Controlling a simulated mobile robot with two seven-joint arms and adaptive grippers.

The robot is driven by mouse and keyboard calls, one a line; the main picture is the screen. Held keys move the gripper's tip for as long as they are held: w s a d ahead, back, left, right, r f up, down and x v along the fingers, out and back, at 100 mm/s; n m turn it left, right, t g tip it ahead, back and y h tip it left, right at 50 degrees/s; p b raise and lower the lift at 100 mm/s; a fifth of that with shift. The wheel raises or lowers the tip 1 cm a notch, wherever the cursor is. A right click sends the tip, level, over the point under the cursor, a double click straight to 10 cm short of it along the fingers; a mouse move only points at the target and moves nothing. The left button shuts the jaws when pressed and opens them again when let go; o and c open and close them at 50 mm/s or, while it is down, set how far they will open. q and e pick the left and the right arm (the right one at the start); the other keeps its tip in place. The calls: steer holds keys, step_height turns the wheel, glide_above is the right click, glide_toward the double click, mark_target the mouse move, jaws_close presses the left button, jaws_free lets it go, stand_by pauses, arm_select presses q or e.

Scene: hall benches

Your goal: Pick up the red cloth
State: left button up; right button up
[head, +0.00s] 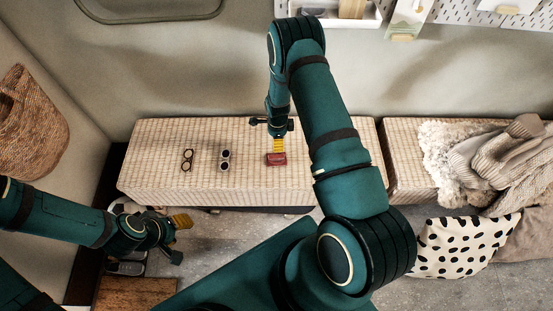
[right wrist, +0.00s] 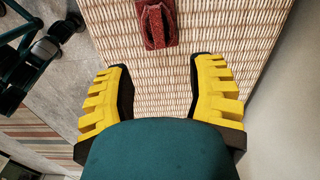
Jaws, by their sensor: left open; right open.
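My right gripper (right wrist: 160,72) is open and empty above the bench. In the head view, the right gripper (head: 278,145) is just behind the cloth, its fingers partly hidden by the wrist. My left gripper (head: 178,239) is open and empty, low in front of the bench at the left.
Two pairs of sunglasses (head: 187,160) (head: 225,160) lie on the bench left of the cloth. A second bench (head: 402,170) at the right bears a fleece and a knitted blanket (head: 510,160). A dotted cushion (head: 465,243) stands before it. A woven basket (head: 32,120) hangs at the left.

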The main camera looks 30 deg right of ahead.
mark_target(276, 156)
step_height(276, 156, down, 7)
steer(key=shift+f+b, duration=0.2)
steer(key=shift+b, duration=0.55)
steer(key=f+b, duration=0.1)
steer(key=f, duration=0.4)
steer(key=shift+a+b, duration=0.2)
steer(key=shift+b, duration=0.1)
jaws_close()
